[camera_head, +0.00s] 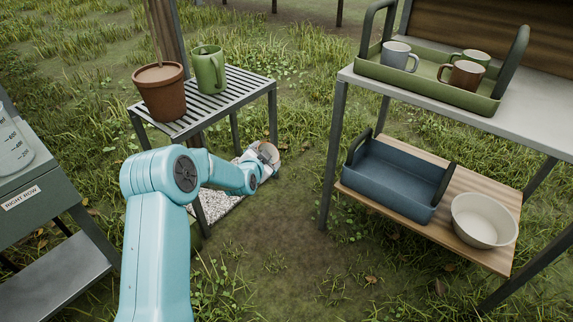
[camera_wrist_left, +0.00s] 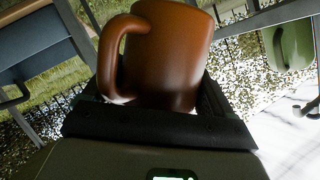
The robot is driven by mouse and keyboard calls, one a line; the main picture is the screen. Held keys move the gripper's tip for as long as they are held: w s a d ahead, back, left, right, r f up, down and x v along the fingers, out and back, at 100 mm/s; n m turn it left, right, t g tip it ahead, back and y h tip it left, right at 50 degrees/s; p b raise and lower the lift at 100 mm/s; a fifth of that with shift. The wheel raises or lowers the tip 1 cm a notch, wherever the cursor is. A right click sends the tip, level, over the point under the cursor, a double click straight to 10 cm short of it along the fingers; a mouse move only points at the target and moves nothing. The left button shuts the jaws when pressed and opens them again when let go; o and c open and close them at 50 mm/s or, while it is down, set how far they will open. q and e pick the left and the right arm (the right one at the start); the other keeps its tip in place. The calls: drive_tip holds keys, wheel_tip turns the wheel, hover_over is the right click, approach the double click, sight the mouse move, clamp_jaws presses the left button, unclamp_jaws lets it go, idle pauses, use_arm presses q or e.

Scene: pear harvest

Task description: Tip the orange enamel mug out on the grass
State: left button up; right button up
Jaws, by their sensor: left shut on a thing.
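My right gripper is not in view.
The slatted table (camera_head: 240,84) holds a plant pot (camera_head: 161,95) and a green jug (camera_head: 209,70). At right, a shelf unit carries a green tray (camera_head: 420,80) with several mugs, a blue tray (camera_head: 395,185) and a white bowl (camera_head: 484,220). Ground between is open.

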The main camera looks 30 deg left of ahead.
use_arm(q)
drive_tip(key=shift+d+r, duration=0.1)
drive_tip(key=shift+d, duration=0.1)
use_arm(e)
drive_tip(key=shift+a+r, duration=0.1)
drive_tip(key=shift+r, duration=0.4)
use_arm(q)
drive_tip(key=shift+d+r+m+y+p, duration=0.3)
drive_tip(key=shift+m+y+p, duration=0.35)
drive_tip(key=shift+p, duration=0.4)
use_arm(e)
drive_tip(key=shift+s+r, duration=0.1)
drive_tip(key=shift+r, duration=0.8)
use_arm(q)
drive_tip(key=shift+w+d+r+m+y+p, duration=0.15)
drive_tip(key=shift+r+m+y+p, duration=0.1)
drive_tip(key=shift+m+p, duration=0.5)
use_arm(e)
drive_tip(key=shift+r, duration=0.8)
use_arm(q)
drive_tip(key=shift+d+r+m+t+y+b, duration=0.15)
drive_tip(key=shift+d+r+m+y+b, duration=0.1)
drive_tip(key=shift+m+y, duration=0.25)
drive_tip(key=shift+d+r+m+t+y+b, duration=0.1)
drive_tip(key=shift+d+r+m+t+y, duration=0.15)
drive_tip(key=shift+m, duration=0.45)
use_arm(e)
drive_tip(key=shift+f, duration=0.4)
